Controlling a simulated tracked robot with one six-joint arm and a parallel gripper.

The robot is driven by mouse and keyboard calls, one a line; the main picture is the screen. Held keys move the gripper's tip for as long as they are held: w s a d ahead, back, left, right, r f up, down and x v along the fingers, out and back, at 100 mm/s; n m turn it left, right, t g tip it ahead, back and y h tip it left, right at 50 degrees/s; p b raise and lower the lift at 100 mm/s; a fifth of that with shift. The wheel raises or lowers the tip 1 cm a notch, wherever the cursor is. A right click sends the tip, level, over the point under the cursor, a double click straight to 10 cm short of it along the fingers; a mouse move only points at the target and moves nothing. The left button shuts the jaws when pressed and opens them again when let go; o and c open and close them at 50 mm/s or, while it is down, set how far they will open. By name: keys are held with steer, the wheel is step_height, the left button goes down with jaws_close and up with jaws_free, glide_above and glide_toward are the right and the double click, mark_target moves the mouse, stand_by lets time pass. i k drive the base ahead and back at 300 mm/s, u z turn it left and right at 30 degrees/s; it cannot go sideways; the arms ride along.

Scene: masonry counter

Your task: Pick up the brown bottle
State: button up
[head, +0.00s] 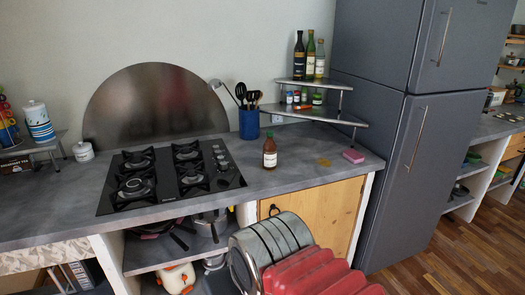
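The brown bottle (270,154) stands upright on the grey counter (300,178), just right of the black gas hob.
The hob (172,172) lies left of the bottle. A blue utensil pot (249,124) stands behind it. A corner shelf (312,112) with several bottles and jars is behind right. A pink sponge (353,156) lies to the right, by the fridge (390,170). Grey and red rounded pieces (310,268) fill the lower foreground.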

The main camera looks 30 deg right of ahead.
mark_target(270, 148)
steer(key=z, duration=0.05)
steer(key=i, duration=1.25)
steer(key=z, duration=0.15)
